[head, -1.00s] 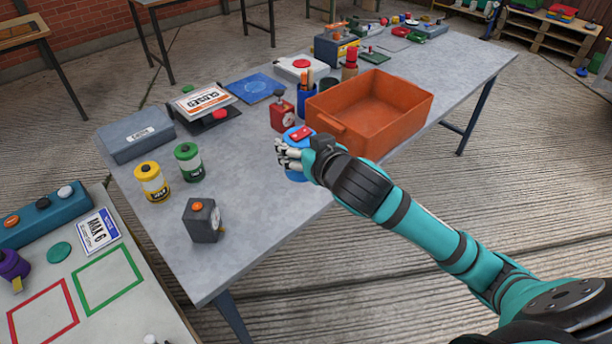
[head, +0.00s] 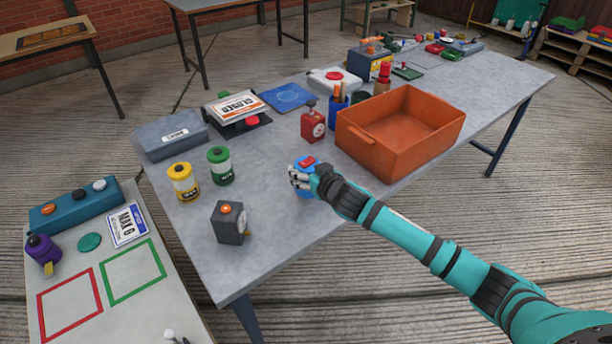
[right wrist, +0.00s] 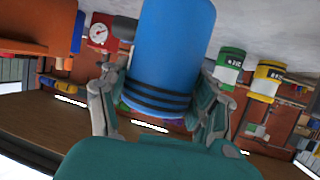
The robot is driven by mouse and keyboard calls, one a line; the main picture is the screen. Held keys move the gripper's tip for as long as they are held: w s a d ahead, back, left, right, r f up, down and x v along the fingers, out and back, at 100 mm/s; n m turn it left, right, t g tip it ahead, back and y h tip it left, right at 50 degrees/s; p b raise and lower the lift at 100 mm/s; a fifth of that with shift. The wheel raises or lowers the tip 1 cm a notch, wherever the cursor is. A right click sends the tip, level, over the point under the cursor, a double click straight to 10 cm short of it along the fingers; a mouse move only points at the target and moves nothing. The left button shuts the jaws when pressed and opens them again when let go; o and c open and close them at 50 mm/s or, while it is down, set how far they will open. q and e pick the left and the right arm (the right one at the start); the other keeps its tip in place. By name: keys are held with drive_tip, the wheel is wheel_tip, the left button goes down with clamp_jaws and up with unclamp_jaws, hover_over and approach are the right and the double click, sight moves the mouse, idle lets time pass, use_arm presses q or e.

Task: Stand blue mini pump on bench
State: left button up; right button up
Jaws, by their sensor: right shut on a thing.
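The blue mini pump (head: 306,191) is a blue cylinder with a red part on top, over the grey bench (head: 262,222) near its front edge, left of the orange crate. My right gripper (head: 300,179) is shut around it, its fingers partly covering it. In the right wrist view the pump (right wrist: 170,45) fills the space between the fingers and shows dark bands at one end. It looks about upright in the head view. I cannot tell whether its base touches the bench. My left gripper is not in view.
The orange crate (head: 372,143) stands close on the right. A red gauge box (head: 313,122) is behind.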

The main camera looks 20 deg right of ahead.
drive_tip(key=shift+w+a, duration=0.15)
drive_tip(key=shift+w, duration=0.75)
drive_tip(key=shift+f, duration=1.75)
drive_tip(key=o, duration=1.6)
drive_tip(key=shift+s+f, duration=0.15)
drive_tip(key=v, duration=1.2)
